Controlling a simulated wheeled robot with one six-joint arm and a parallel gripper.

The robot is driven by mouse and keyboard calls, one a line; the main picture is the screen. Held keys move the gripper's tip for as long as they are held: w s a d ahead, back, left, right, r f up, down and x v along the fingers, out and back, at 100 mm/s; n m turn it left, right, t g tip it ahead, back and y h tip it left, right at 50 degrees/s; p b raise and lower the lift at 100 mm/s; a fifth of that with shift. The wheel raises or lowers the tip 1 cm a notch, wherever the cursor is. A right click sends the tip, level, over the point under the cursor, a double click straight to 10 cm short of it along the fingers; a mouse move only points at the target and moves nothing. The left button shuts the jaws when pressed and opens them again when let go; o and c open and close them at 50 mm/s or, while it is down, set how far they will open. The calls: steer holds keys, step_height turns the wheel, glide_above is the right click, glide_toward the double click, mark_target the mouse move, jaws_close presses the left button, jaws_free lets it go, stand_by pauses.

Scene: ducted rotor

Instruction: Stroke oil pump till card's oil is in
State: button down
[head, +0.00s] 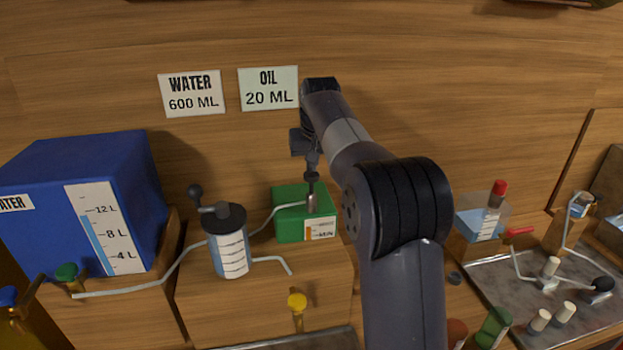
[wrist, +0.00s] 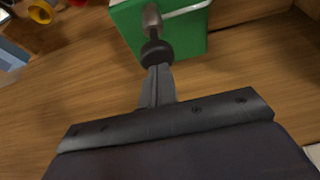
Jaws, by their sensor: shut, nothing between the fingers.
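The oil card (head: 268,88) on the wooden wall reads "OIL 20 ML". The green oil box (head: 289,222) stands below it with a small gauge (head: 320,229) showing a brown column; its figures are too small to read. The pump's dark knob (head: 311,176) tops a metal plunger (head: 312,199). My gripper (head: 312,165) is shut and empty, its tips right at the top of the knob. In the wrist view the closed fingers (wrist: 157,82) point at the knob (wrist: 157,53), seemingly touching it. A thin pipe runs from the box towards the graduated vessel (head: 229,253).
A blue water tank (head: 110,170) with a scale stands left, and a water card (head: 191,93) reads "600 ML". A metal tray (head: 500,290) lies right.

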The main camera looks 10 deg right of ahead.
mark_target(312, 175)
steer(key=shift+f+b, duration=1)
steer(key=shift+f, duration=0.85)
steer(key=shift+r, duration=0.15)
step_height(312, 175, up, 2)
steer(key=p, duration=0.2)
steer(key=shift+r+p, duration=0.2)
steer(key=shift+p, duration=0.2)
steer(key=shift+r, duration=1.1)
steer(key=shift+f, duration=0.1)
